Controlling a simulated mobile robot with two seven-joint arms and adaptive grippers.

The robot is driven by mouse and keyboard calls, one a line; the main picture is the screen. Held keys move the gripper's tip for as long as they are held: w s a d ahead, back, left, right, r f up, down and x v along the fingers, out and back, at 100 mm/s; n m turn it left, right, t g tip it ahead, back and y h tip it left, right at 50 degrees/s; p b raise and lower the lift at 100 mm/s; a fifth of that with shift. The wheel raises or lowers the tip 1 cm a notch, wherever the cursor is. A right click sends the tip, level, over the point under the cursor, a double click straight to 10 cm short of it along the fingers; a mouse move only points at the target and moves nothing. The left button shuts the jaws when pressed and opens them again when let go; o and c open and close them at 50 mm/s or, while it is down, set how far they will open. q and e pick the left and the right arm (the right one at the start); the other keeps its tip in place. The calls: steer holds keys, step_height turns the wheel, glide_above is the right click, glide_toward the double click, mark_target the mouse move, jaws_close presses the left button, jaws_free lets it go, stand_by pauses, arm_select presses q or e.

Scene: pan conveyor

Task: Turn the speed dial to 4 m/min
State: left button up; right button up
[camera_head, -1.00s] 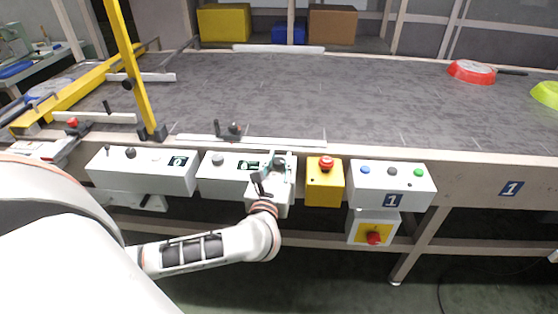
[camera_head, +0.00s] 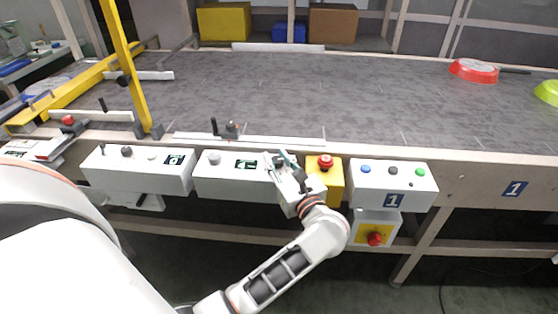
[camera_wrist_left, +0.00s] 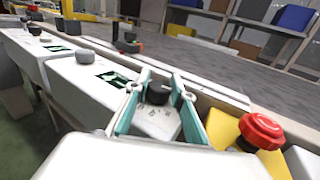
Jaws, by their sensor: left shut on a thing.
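The speed dial shows in the left wrist view as a small dark knob (camera_wrist_left: 157,93) on a white control box (camera_wrist_left: 82,76) with a lit display. My left gripper (camera_head: 279,158) is at the right end of this box in the head view. In the left wrist view its two teal-lined fingers (camera_wrist_left: 160,98) stand on either side of the knob, shut on it. The fingers and wrist cover much of the dial in the head view. Its scale marks and the display's reading are too small to read. My right gripper is not in view.
A yellow box with a red emergency button (camera_head: 326,161) stands close to the right of my gripper. Further right is a white button box (camera_head: 405,186) marked 1. The conveyor belt (camera_head: 380,105) lies behind, with a red pan (camera_head: 473,70) on it.

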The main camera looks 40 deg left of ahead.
mark_target(277, 159)
arm_select(q)
steer(key=shift+n+g, duration=0.3)
steer(key=shift+g, duration=0.2)
steer(key=o, duration=1.1)
steer(key=shift+r, duration=0.15)
step_height(277, 159, up, 10)
steer(key=shift+f, duration=0.1)
steer(key=shift+y, duration=0.3)
